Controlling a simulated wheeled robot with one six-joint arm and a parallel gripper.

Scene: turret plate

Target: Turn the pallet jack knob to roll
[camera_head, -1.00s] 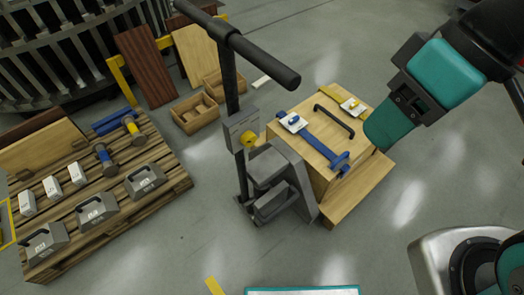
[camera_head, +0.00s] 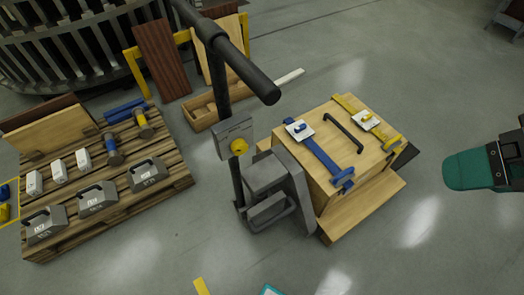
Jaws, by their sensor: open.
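The pallet jack (camera_head: 265,185) stands upright in the middle, with a black handle bar (camera_head: 245,68) at the top of its column. A grey box (camera_head: 232,134) on the column bears a yellow knob (camera_head: 239,146) on its front. The knob's setting and any labels are too small to read. My gripper (camera_head: 468,169) shows only in part at the right edge, with a teal finger pointing left and a black bracket behind it. It is open and empty, well to the right of the knob and touching nothing. The rest of it is outside the picture.
A wooden crate (camera_head: 323,192) with blue and yellow straps and a black handle stands right of the jack. A wooden pallet (camera_head: 170,170) with grey weights and tools lies left. A wooden box (camera_head: 200,117) sits behind. Floor between crate and gripper is clear.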

